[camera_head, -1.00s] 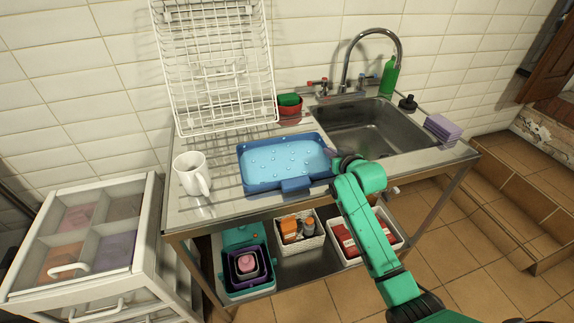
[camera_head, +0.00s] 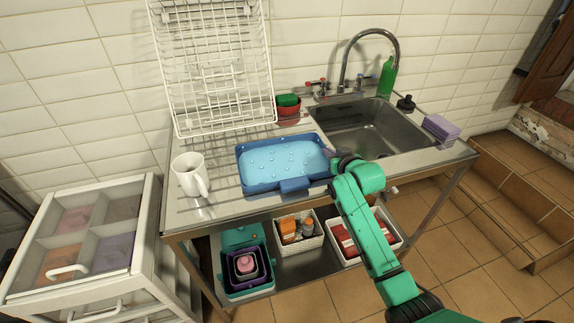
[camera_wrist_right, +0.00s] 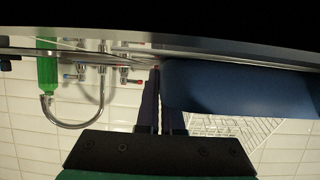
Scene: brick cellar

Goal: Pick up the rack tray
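The rack tray is a shallow blue tray (camera_head: 289,185) with a light blue, drop-covered inside. It lies flat on the ribbed metal drainboard, left of the sink. My right gripper (camera_head: 333,154) is at the tray's right edge, with its green arm coming up from below. In the right wrist view, the two dark fingers (camera_wrist_right: 160,100) are close together beside the end of the blue tray (camera_wrist_right: 235,88), which partly covers one finger. I cannot tell whether they hold its rim. My left gripper is not in view.
A white mug (camera_head: 188,174) stands left of the tray. A white wire rack (camera_head: 215,70) leans on the wall behind. The sink (camera_head: 370,130) with its tap is to the right. A red cup (camera_head: 289,112) stands behind the tray. Containers sit on the lower shelf.

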